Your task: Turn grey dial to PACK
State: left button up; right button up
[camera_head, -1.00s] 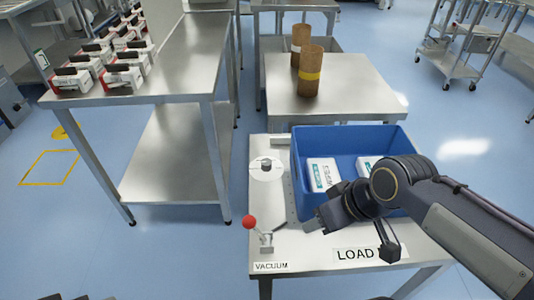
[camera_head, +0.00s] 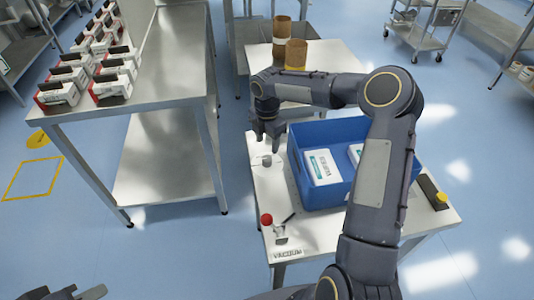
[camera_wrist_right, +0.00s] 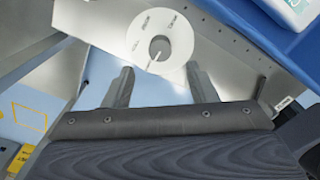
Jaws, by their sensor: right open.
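The grey dial (camera_wrist_right: 161,46) sits at the centre of a white round plate (camera_wrist_right: 146,35) with small lettering that I cannot read surely. A white mark on the dial points toward the lower left in the right wrist view. In the head view the plate (camera_head: 256,162) lies at the left of the small table. My right gripper (camera_head: 266,147) is open and points down over the dial. In the wrist view its fingertips (camera_wrist_right: 160,68) are spread apart and short of the dial, with nothing between them. Part of my left gripper (camera_head: 85,293) shows at the bottom left corner.
A blue crate (camera_head: 306,195) with white packs stands right of the dial. A red-knobbed lever (camera_head: 267,220) by the VACUUM label (camera_head: 288,253) is nearer. A black block with a yellow button (camera_head: 441,197) is at the right. A steel bench (camera_head: 175,75) stands left.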

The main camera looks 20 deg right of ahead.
aim_at(267, 158)
notch_tip(267, 158, down, 8)
jog(key=shift+r, duration=0.25)
jog(key=c, duration=1)
jog(key=shift+o, duration=0.2)
